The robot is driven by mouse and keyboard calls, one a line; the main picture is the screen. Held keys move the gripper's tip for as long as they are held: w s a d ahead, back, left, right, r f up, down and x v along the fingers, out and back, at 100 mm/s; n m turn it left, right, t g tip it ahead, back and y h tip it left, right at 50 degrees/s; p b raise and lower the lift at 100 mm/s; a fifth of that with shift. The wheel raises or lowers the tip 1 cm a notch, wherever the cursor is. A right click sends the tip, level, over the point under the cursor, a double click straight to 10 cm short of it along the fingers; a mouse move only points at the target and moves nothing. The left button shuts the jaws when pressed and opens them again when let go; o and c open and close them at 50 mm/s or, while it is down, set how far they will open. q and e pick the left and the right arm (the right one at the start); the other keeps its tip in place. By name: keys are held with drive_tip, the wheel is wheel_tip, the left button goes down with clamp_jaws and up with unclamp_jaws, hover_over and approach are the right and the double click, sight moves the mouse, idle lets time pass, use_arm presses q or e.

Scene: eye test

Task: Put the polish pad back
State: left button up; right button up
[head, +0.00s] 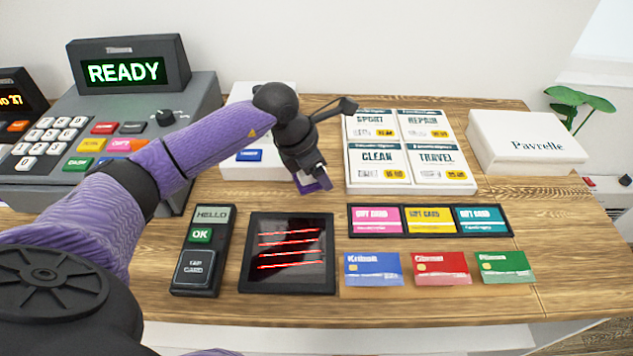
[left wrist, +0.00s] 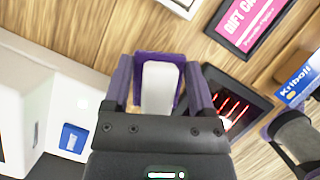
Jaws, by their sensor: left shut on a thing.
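My left gripper (head: 316,184) reaches in over the counter in the head view, pointing down. It is shut on a small pad with a purple edge and a white face, apparently the polish pad (left wrist: 158,88), which shows between the fingertips in the left wrist view. In the head view the fingers mostly hide the pad. The gripper is above the counter, behind the dark screen tablet (head: 244,255) with red streaks, and to the right of a white box (head: 238,168) with a blue label.
A card reader (head: 202,240) stands left of the tablet. Price cards on a white board (head: 408,188), a gift card strip (head: 430,234) and bank cards (head: 442,268) lie to the right. A cash register (head: 195,95) stands at left, a white box (head: 525,140) at right.

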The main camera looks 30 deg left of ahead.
use_arm(q)
wheel_tip(320, 180, down, 4)
drive_tip(key=shift+r+b, duration=0.25)
drive_tip(key=shift+b, duration=0.1)
drive_tip(key=shift+r, duration=0.1)
drive_tip(key=o, duration=0.7)
drive_tip(key=shift+f, duration=0.2)
drive_tip(key=shift+c, duration=0.2)
drive_tip(key=o, duration=0.4)
drive_tip(key=shift+c, duration=0.2)
drive_tip(key=shift+r, duration=0.45)
drive_tip(key=p+v, duration=0.2)
drive_tip(key=v, duration=0.9)
drive_tip(key=shift+r+p, duration=0.3)
drive_tip(key=shift+p, duration=0.05)
